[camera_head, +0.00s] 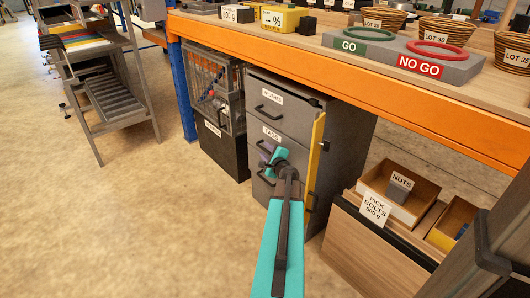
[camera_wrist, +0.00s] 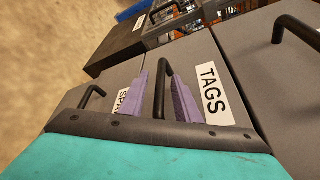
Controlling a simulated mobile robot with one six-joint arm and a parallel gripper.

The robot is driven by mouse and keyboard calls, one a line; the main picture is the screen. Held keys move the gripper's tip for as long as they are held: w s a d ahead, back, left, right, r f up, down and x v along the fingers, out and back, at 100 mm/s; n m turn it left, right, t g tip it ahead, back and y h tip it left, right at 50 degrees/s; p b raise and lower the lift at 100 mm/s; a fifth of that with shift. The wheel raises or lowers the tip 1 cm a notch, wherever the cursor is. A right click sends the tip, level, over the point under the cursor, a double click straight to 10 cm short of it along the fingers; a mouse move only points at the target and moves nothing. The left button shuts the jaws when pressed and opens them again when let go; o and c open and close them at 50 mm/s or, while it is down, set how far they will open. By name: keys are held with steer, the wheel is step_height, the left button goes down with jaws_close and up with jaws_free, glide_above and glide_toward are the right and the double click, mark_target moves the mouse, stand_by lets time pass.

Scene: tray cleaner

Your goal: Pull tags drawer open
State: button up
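The tags drawer (camera_head: 255,136) is the middle front of a grey cabinet under the bench, below a top drawer. Its TAGS label shows in the wrist view (camera_wrist: 211,93). Its front looks flush with the drawers beside it. Its black bar handle (camera_wrist: 162,80) stands between the two purple fingers of my gripper (camera_wrist: 163,98). The fingers are apart, with a narrow gap visible on each side of the handle. In the head view my gripper (camera_head: 270,156) is at the drawer front, and my wrist partly hides the handle.
The top drawer (camera_head: 285,112) and a lower drawer (camera_wrist: 75,100) have similar handles. A yellow upright strip (camera_head: 315,152) runs along the cabinet's right edge. A wire crate (camera_head: 213,88) stands left, and a box holding nuts (camera_head: 412,208) right. The floor in front is clear.

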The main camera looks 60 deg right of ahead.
steer(key=shift+d, duration=0.1)
jaws_close()
steer(key=shift+w, duration=0.1)
stand_by(0.3)
